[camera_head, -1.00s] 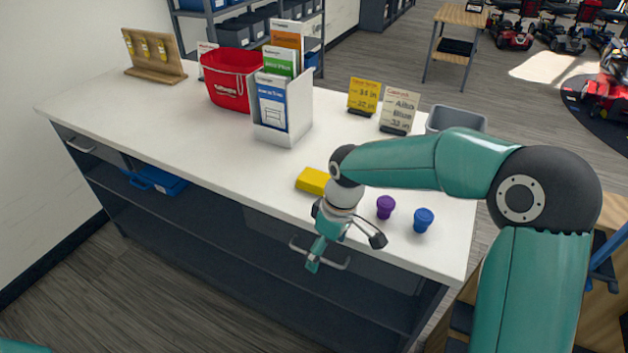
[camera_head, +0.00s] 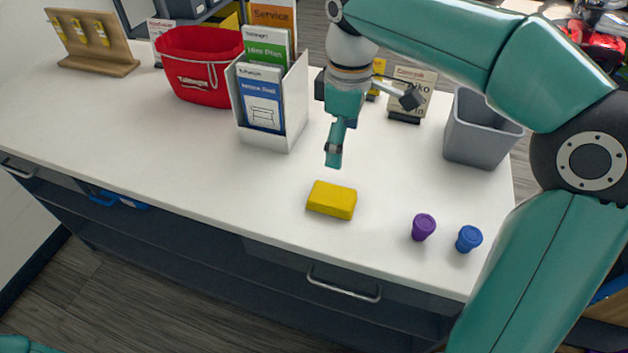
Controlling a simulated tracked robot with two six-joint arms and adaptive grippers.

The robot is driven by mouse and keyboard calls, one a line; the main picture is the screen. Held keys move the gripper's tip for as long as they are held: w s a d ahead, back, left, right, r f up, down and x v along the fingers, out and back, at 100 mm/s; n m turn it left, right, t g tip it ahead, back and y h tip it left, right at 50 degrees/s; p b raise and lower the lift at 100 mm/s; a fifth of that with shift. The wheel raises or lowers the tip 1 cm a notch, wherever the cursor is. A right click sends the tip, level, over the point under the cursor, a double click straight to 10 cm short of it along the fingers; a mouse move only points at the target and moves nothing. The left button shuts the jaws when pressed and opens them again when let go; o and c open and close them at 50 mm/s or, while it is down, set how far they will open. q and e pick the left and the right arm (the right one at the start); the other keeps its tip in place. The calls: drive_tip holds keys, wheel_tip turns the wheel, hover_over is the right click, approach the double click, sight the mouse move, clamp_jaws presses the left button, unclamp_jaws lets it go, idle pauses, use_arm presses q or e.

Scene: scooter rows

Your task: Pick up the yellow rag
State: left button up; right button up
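The yellow rag (camera_head: 332,200) is a folded block lying flat on the white counter, near its front edge. My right gripper (camera_head: 372,132) hangs above and just behind the rag, apart from it. Its two fingers are spread wide, one pointing down toward the rag and the other out to the right, with nothing between them. My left gripper is out of view; only a bit of my teal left arm shows at the bottom left corner.
A purple cup (camera_head: 423,227) and a blue cup (camera_head: 468,239) stand right of the rag. A brochure holder (camera_head: 270,138), a red basket (camera_head: 200,68) and a grey bin (camera_head: 475,130) stand farther back on the white counter (camera_head: 180,165). Counter left of the rag is clear.

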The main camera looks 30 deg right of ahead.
hover_over(333, 195)
drive_tip(key=f, duration=1.1)
drive_tip(key=shift+s+b, duration=0.35)
drive_tip(key=shift+b, duration=0.05)
drive_tip(key=shift+w+f+p, duration=0.2)
drive_tip(key=shift+f, duration=1.1)
drive_tip(key=shift+w+f+p, duration=0.15)
drive_tip(key=shift+f+p, duration=0.05)
drive_tip(key=shift+f, duration=1.1)
drive_tip(key=c, duration=1.1)
drive_tip(key=shift+c, duration=0.2)
wheel_tip(333, 195, up, 20)
drive_tip(key=p, duration=0.1)
